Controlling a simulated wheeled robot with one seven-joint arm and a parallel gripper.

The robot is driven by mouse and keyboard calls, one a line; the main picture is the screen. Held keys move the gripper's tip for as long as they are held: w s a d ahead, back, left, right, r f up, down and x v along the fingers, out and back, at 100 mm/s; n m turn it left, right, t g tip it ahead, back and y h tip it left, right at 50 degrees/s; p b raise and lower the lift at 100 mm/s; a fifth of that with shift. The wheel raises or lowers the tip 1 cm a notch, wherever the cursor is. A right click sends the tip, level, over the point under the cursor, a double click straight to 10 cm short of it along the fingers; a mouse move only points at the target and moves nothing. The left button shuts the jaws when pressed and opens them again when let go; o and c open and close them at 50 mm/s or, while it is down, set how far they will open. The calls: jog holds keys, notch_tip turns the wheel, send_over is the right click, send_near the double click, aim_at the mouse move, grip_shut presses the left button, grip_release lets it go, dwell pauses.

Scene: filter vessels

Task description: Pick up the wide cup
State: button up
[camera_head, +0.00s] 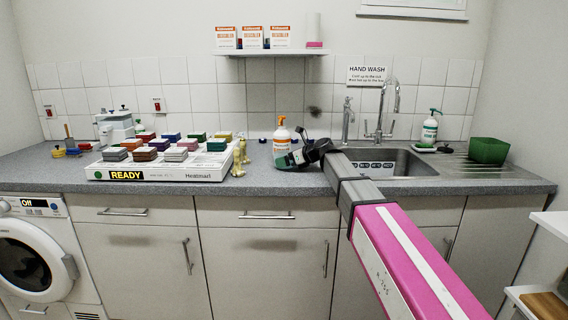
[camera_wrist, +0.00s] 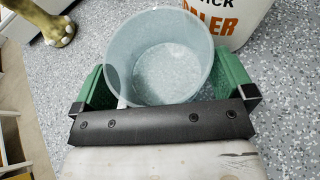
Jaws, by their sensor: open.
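The wide cup (camera_wrist: 160,60) is a clear, bluish, open-topped vessel standing on the speckled grey counter, seen from above in the wrist view. My gripper (camera_wrist: 164,85) is open, with one green finger pad on either side of the cup. The cup lies between the pads; whether they touch it I cannot tell. In the head view my gripper (camera_head: 292,160) is low over the counter, left of the sink. The cup cannot be made out clearly there.
A white bottle with an orange top (camera_head: 281,138) stands close behind my gripper. A white tray with coloured blocks (camera_head: 150,172) and a yellowish figurine (camera_head: 239,158) are to the left. The sink (camera_head: 390,162) and a green tub (camera_head: 488,150) are to the right.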

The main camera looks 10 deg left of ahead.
aim_at(287, 151)
jog(key=c, duration=0.7)
jog(key=shift+r, duration=0.2)
jog(key=shift+r, duration=1.5)
jog(key=shift+s+d, duration=0.85)
jog(key=shift+d, duration=2)
jog(key=shift+s+d, duration=0.8)
jog(key=shift+d, duration=2.05)
jog(key=shift+s+d, duration=0.85)
jog(key=shift+d, duration=2)
jog(key=shift+d, duration=0.1)
